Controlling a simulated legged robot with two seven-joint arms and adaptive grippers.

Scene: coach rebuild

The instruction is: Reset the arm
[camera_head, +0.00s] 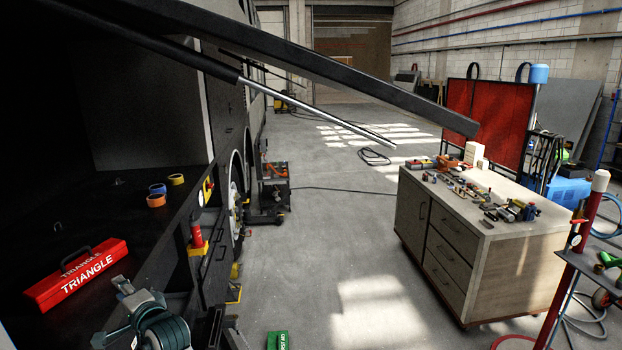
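My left gripper (112,313) shows at the bottom left, at the end of a grey-green wrist. Its two fingers point left and are spread apart, with nothing visible between them. It is in front of the dark coach compartment, to the right of a red box marked TRIANGLE (78,274). The gripper and the red box look apart in the picture. My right gripper is not in view.
Yellow, blue and orange tape rolls (157,189) lie on the compartment ledge. A raised hatch (300,60) with a strut crosses overhead. A wooden cabinet (497,245) with tools stands right. A green first-aid box (278,340) is at bottom centre.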

